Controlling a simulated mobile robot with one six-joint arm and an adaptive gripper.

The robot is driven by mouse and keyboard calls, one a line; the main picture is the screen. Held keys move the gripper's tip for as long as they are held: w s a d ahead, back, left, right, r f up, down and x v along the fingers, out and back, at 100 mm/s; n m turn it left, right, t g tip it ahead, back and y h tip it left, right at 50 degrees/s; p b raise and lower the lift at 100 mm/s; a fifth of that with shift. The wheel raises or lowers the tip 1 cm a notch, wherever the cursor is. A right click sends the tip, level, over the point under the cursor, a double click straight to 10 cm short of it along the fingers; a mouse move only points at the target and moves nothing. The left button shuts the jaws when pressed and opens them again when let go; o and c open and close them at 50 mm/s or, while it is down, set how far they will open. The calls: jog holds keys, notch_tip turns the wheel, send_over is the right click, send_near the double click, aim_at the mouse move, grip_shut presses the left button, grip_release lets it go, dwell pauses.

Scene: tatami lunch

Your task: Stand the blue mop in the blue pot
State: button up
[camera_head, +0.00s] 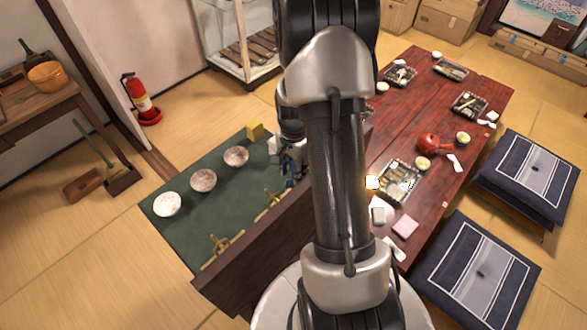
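I cannot make out a blue mop or a blue pot in this view; my own arm covers the middle of the picture. My gripper (290,158) shows only in part, left of the arm, above the far right part of a green-topped counter (180,235). Its fingers are small and dark, with a bluish tint around them. I cannot tell whether they are open or shut, or whether they hold anything.
Bowls (203,180), a yellow block (255,130) and brass stands (215,246) are on the counter. A red table (402,103) bears trays and a red teapot (428,143). Cushions (476,270) lie right. A fire extinguisher (140,98) stands by the wall. Tatami (85,255) is clear lower left.

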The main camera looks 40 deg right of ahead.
jog(key=shift+o, duration=0.2)
notch_tip(320, 180, up, 12)
dwell(0.6)
dwell(0.8)
